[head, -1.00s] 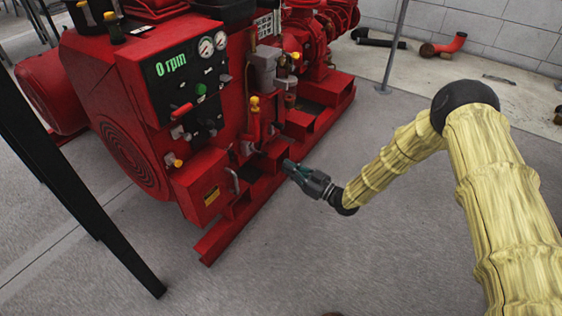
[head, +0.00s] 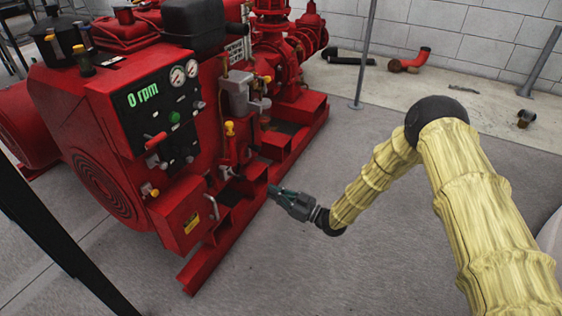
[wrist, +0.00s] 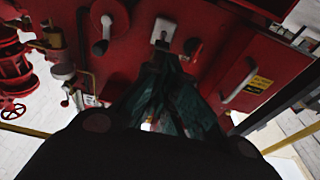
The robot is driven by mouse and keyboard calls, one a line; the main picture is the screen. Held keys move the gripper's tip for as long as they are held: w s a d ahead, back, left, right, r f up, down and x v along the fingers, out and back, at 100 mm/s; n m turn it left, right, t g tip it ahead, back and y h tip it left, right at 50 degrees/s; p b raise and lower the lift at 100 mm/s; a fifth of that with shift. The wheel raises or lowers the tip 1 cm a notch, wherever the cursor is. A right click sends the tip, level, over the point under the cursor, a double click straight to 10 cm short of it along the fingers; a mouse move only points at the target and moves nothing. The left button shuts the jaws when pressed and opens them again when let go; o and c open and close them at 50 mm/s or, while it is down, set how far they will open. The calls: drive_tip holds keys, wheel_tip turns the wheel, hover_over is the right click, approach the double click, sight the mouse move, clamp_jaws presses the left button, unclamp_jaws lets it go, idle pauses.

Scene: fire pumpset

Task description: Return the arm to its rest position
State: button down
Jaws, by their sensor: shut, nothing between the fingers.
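My gripper (head: 272,190) is at the end of my yellow-sleeved arm, in the middle of the head view. It points left toward the red pumpset (head: 180,130) and sits in front of its base rail. Its fingers are closed together and hold nothing. In the wrist view the dark green fingers (wrist: 165,80) point at the red panel of the pumpset. I cannot tell whether the fingers touch anything.
The control panel (head: 160,105) reads 0 rpm. A grey pole (head: 364,55) stands behind my arm. Pipe pieces (head: 408,62) lie by the block wall. A black post (head: 55,235) crosses the left foreground. The grey floor (head: 290,275) in front is clear.

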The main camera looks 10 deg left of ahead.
drive_tip(key=s+d+f+m+h+p, duration=0.2)
drive_tip(key=s+d+f+m+h, duration=0.4)
drive_tip(key=s+d, duration=0.25)
drive_tip(key=s+d+f+m+h+p, duration=0.25)
drive_tip(key=s+d+f+h, duration=0.25)
drive_tip(key=s+d+f, duration=0.4)
drive_tip(key=s+d+r+m+g+h+p, duration=0.15)
drive_tip(key=s+d, duration=0.35)
drive_tip(key=s, duration=0.5)
drive_tip(key=s+d+r+m+g+h+p, duration=0.1)
drive_tip(key=s+d+r+m+g+h, duration=0.15)
drive_tip(key=s+d, duration=0.45)
drive_tip(key=s+d+r+m+g+h+p, duration=0.1)
drive_tip(key=s+d+r+m+g+h, duration=0.15)
drive_tip(key=s, duration=0.95)
wheel_tip(320, 180, up, 36)
drive_tip(key=n+p, duration=0.1)
drive_tip(key=p, duration=3.6)
drive_tip(key=shift+d+r+g+h, duration=0.25)
drive_tip(key=shift+d+g+h, duration=0.1)
drive_tip(key=shift+g+h, duration=0.1)
drive_tip(key=shift+w, duration=0.1)
